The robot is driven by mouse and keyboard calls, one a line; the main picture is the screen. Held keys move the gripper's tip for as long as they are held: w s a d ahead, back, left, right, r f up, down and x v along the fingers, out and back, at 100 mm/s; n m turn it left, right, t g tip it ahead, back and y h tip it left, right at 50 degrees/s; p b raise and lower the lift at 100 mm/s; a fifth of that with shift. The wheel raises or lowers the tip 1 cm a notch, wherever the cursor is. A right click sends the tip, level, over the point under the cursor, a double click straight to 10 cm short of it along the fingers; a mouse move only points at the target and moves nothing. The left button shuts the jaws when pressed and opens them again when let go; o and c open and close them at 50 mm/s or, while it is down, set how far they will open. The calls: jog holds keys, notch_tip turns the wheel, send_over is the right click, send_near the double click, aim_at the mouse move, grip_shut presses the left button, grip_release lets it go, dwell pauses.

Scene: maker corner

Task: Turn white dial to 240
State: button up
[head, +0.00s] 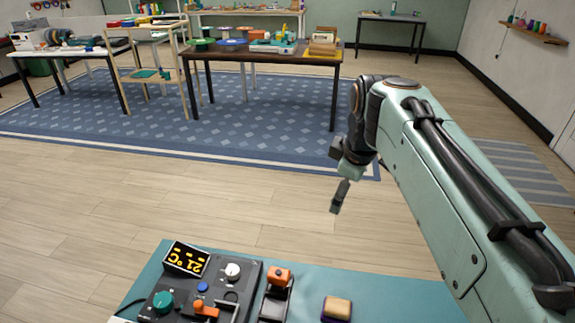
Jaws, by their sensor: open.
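The white dial (232,271) sits on a dark control panel (247,271) on the teal-topped bench at the bottom of the head view. Its marks are too small to read, so its setting cannot be told. My gripper (340,198) hangs in the air above and to the right of the dial, well apart from it. It points down, is seen nearly side-on, and is open with nothing visible in it.
Close around the dial are a display with yellow characters (186,259), a blue button (202,286), a teal knob (162,301) and an orange-handled lever (205,309). To the right are an orange-topped device (279,276) and a yellow-topped block (337,308).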

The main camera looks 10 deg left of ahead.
jog(key=w+a+f+n, duration=0.3)
jog(key=w+a+f, duration=0.35)
jog(key=a, duration=0.35)
jog(key=n+g, duration=0.3)
send_over(232, 270)
jog(key=shift+h, duration=0.3)
jog(key=f, duration=2)
jog(key=shift+s+f, duration=0.1)
jog(key=shift+s, duration=0.2)
jog(key=f, duration=0.6)
jog(key=shift+w, duration=0.2)
jog(key=c, duration=1.2)
